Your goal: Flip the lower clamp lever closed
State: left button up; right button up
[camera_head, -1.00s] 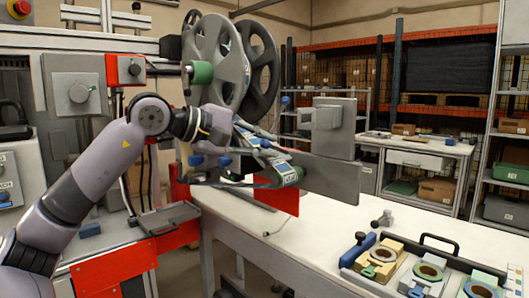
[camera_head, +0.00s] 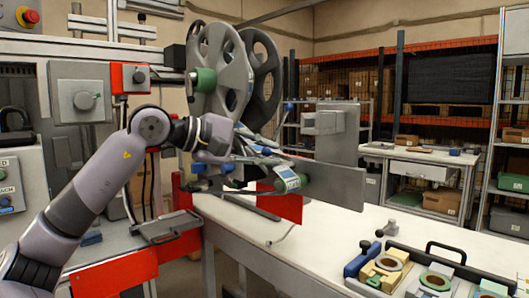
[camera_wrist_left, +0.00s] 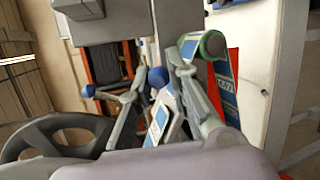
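My left gripper (camera_head: 262,148) is at the clamp area below the large grey reel (camera_head: 222,75). In the left wrist view its two fingers (camera_wrist_left: 157,66) are apart, so it is open. A blue ball knob (camera_wrist_left: 158,78) shows between the fingers, and contact cannot be made out. A second blue knob (camera_wrist_left: 88,91) on a grey lever is left of them. Which knob belongs to the lower clamp lever is unclear. A green-ended roller with a blue-and-white label (camera_wrist_left: 212,45) is beside the right finger. It also shows in the head view (camera_head: 289,180). My right gripper is not in view.
A flat grey plate (camera_head: 330,185) extends right of the clamps, with an upright grey block (camera_head: 335,130) behind. Below is a white table (camera_head: 335,235) with a tool tray holding small tape rolls (camera_head: 390,262). A red panel (camera_head: 288,205) hangs near the table edge.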

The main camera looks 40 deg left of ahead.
pick_arm(q)
jog(key=o, duration=0.4)
jog(key=shift+s, duration=0.1)
jog(key=v, duration=1.2)
dwell(0.7)
